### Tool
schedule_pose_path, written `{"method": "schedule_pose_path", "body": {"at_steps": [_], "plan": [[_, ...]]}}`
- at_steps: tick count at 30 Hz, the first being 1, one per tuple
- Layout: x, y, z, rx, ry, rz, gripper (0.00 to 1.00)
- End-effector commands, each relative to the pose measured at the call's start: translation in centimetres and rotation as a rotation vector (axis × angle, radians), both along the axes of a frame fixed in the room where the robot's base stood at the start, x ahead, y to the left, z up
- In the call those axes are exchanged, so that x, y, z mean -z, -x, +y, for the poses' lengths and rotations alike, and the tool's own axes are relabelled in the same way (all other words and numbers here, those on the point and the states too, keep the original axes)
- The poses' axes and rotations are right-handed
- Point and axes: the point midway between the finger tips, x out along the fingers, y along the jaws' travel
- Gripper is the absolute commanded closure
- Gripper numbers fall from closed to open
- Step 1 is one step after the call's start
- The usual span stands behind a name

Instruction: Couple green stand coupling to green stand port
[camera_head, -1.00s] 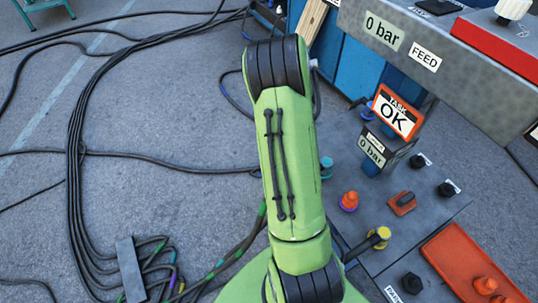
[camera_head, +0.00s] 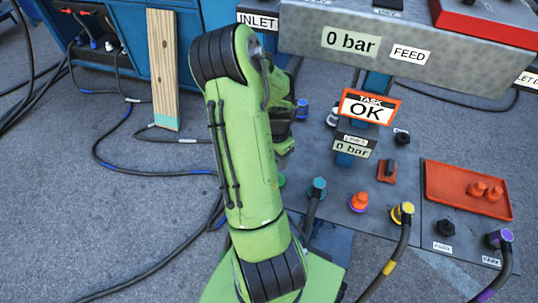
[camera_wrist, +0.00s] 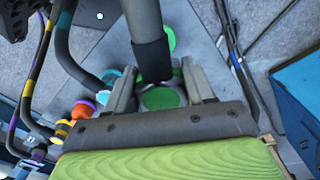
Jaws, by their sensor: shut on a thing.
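In the wrist view, my gripper (camera_wrist: 158,92) has its two grey fingers on either side of the green stand coupling (camera_wrist: 158,76), and is shut on it. A thick dark hose rises from the coupling toward the top of the picture and hides part of it. A green disc (camera_wrist: 160,99) shows between the fingers, and another green round part (camera_wrist: 169,40) shows behind the hose; which of them is the port is unclear. In the head view, a small green piece (camera_head: 281,180) shows beside my arm at the stand plate. My arm hides the fingers there.
A teal coupling with a hose (camera_head: 318,187) stands close to the right of my arm. An orange cap (camera_head: 359,201), a yellow coupling (camera_head: 403,211) and a purple coupling (camera_head: 498,238) stand farther right. The sign post (camera_head: 369,108) and grey feed panel (camera_head: 330,40) rise behind.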

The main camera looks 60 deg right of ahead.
Motion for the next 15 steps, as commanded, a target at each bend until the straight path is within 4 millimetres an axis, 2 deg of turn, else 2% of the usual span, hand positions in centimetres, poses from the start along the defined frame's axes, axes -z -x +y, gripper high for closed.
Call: {"method": "schedule_pose_path", "body": {"at_steps": [15], "plan": [[6.6, 0.0, 0.0, -0.003, 0.001, 0.001, 0.83]]}}
